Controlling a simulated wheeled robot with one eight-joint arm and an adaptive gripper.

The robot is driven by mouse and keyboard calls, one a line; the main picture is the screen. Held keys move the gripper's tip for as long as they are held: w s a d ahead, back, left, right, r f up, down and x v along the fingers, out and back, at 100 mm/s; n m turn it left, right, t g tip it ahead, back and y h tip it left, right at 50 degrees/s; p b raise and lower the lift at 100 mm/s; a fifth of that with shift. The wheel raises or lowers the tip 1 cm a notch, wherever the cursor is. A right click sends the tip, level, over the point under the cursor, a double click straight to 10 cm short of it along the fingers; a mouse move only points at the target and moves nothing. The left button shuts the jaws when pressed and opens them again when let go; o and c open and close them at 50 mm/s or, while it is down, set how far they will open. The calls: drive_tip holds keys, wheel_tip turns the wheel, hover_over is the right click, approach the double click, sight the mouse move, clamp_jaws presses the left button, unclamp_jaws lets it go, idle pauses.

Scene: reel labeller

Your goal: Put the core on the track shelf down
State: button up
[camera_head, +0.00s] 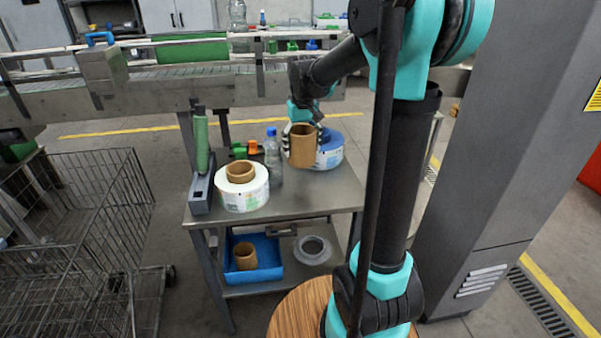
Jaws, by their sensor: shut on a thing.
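A brown cardboard core (302,147) is held upright between the fingers of my gripper (302,130), which is shut on it. The core is at the right side of the metal table, in front of a label roll with a blue top (330,150). I cannot tell whether the core touches the tabletop (312,190) or the roll. Another brown core (240,171) stands in a white label roll (243,192) on the table. A third core (245,256) stands in a blue tray on the lower shelf. I cannot tell which surface is the track shelf.
A clear bottle with a blue cap (273,157) stands between the rolls. A grey device with a green roller (201,165) is at the table's left edge. The blue tray (276,264) and a grey ring (312,249) lie below. A conveyor (160,95) runs behind; a wire cart (75,225) stands left.

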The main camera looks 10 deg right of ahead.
wheel_tip(320, 180, down, 10)
idle(0.5)
drive_tip(key=shift+f, duration=0.1)
drive_tip(key=o, duration=1.3)
wheel_tip(320, 180, up, 12)
drive_tip(key=s+d+f+m+t, duration=0.1)
drive_tip(key=s+d+f+t, duration=0.1)
drive_tip(key=s+f, duration=0.5)
drive_tip(key=s+d+f+m+t, duration=0.1)
drive_tip(key=s+f, duration=0.6)
drive_tip(key=s, duration=0.8)
drive_tip(key=shift+d+f+t, duration=0.4)
drive_tip(key=shift+d+t, duration=0.2)
drive_tip(key=shift+d, duration=0.65)
